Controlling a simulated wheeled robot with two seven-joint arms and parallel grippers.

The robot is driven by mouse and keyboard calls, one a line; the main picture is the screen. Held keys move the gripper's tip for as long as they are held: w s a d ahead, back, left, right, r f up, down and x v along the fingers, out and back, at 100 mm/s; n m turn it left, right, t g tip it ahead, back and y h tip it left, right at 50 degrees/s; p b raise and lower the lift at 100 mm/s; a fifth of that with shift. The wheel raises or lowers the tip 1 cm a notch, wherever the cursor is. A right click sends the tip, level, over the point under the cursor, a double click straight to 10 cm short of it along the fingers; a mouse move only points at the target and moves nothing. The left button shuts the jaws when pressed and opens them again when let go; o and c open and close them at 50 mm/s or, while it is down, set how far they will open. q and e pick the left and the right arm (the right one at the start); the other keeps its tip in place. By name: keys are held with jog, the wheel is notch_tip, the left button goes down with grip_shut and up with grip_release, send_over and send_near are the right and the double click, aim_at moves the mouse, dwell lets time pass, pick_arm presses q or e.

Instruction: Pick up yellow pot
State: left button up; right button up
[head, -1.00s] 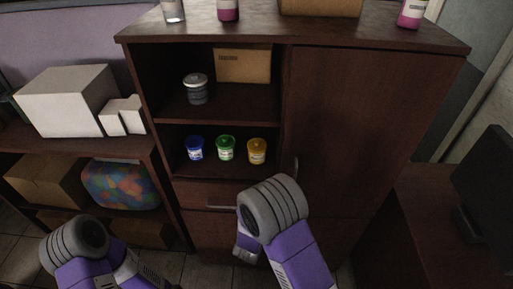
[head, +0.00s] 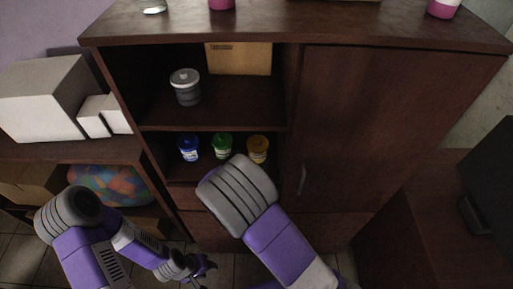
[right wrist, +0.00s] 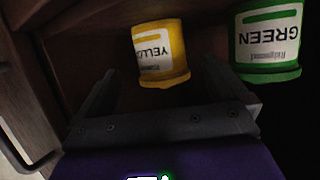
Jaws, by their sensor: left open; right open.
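The yellow pot (head: 258,149) stands on the lower open shelf of the cabinet, at the right end of a row with a green pot (head: 222,145) and a blue pot (head: 189,148). In the right wrist view, the yellow pot (right wrist: 160,52) appears upside down, ahead of my right gripper (right wrist: 162,68). The gripper is open and empty, its fingers spread to either side of the pot's line. My right arm hides this gripper in the head view. My left gripper (head: 203,268) is open and empty, low in front of the cabinet.
In the right wrist view, the green pot (right wrist: 268,42) stands close beside the right finger. A grey jar (head: 185,88) and a cardboard box (head: 239,58) are on the shelf above. The cabinet's closed door (head: 385,130) is right of the shelves.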

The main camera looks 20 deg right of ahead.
aim_at(254, 155)
jog(key=b+x, duration=0.1)
jog(key=x, duration=0.4)
jog(key=shift+w+f, duration=0.1)
jog(key=shift+f, duration=0.05)
jog(key=c, duration=1.2)
